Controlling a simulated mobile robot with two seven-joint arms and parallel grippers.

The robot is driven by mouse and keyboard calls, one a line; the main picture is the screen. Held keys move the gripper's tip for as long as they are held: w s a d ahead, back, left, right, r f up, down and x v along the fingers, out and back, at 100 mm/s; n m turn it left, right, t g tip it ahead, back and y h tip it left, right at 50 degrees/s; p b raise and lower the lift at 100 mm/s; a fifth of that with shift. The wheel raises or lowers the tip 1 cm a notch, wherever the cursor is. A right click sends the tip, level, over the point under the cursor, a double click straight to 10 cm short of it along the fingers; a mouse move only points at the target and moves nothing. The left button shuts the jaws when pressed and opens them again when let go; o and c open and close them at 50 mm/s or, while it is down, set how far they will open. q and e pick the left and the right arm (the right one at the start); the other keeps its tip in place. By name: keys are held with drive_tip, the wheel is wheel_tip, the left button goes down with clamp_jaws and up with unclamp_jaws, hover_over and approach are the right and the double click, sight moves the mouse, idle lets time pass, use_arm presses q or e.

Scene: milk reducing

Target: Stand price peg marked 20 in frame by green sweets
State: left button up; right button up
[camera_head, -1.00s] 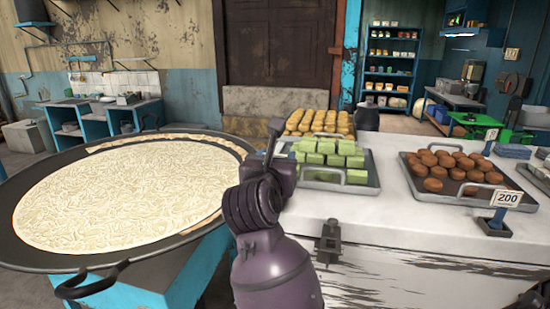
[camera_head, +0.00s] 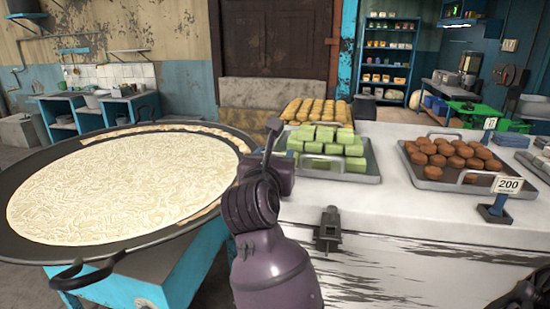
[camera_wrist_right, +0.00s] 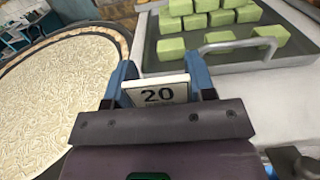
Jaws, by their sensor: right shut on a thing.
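My right gripper (camera_head: 272,140) is in the middle of the head view, beside the left end of the tray of green sweets. In the right wrist view the gripper (camera_wrist_right: 160,88) is shut on the white price peg (camera_wrist_right: 158,93) marked 20, which faces the wrist camera. The green sweets (camera_head: 328,140) are stacked on a metal tray (camera_head: 345,179) on the white counter; they also show in the right wrist view (camera_wrist_right: 180,47). My left gripper is not in view.
A wide round pan (camera_head: 20,232) of pale food stands at the left, close to my right arm. A tray of brown sweets (camera_head: 452,158) and a 200 sign (camera_head: 508,187) in a blue stand are at the right.

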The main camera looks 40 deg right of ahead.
drive_tip(key=shift+f, duration=0.1)
drive_tip(key=o, duration=1)
